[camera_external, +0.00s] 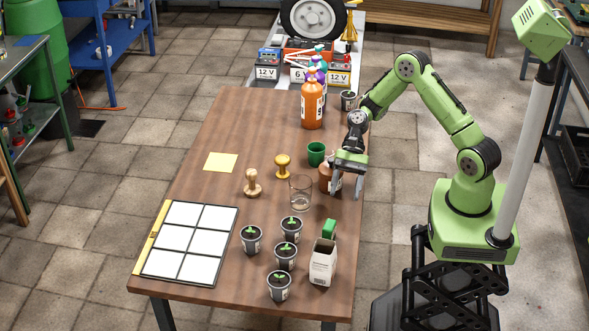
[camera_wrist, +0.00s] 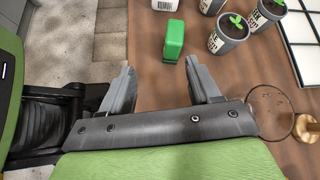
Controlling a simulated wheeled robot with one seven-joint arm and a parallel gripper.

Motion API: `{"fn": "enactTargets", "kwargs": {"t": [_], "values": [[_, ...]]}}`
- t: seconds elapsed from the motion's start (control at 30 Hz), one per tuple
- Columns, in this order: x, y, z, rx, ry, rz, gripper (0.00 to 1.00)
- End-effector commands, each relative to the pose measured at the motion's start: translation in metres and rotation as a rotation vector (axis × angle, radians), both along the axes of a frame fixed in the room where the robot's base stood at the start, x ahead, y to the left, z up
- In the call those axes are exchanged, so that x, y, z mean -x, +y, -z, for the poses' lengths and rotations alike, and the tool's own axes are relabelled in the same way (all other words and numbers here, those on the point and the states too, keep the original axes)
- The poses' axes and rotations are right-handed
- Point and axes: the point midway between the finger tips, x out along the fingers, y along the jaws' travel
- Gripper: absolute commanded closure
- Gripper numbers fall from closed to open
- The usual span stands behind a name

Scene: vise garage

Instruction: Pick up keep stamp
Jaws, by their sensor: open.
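Two stamp-shaped things stand upright on the wooden table (camera_external: 215,205): a light wooden stamp (camera_external: 252,184) and a yellow stamp (camera_external: 282,167) just behind and right of it. No label that reads "keep" is legible on either, so I cannot tell which is the keep stamp. My gripper (camera_external: 347,187) is above the table's right edge, well to the right of both stamps. In the wrist view my gripper (camera_wrist: 162,70) is open, with nothing between its fingers. A round tan top (camera_wrist: 308,127) shows at the right edge there; I cannot tell which stamp it is.
A clear glass (camera_external: 301,193) stands between the stamps and my gripper. A brown bottle (camera_external: 325,177) and green cup (camera_external: 316,153) are close by. Several potted seedlings (camera_external: 285,255), a white carton (camera_external: 322,262) and a green block (camera_external: 329,229) stand in front. A white-squared board (camera_external: 190,240) lies left.

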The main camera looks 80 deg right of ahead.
Motion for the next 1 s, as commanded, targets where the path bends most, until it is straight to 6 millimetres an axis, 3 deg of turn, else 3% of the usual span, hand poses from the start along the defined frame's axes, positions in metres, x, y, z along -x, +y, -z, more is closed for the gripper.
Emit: {"fn": "enactTargets", "kwargs": {"t": [0.03,0.07,0.27,0.5,0.9,1.0], "values": [[-0.005,-0.003,0.025,-0.095,0.063,0.076,0.38],[-0.008,-0.004,0.032,-0.14,0.092,0.112,0.38],[-0.016,-0.003,0.045,-0.264,0.171,0.207,0.38],[-0.023,0.042,0.064,-0.264,0.175,0.203,0.38],[-0.034,0.098,0.088,-0.261,0.174,0.203,0.38],[-0.036,0.103,0.09,-0.26,0.174,0.206,0.38]]}}
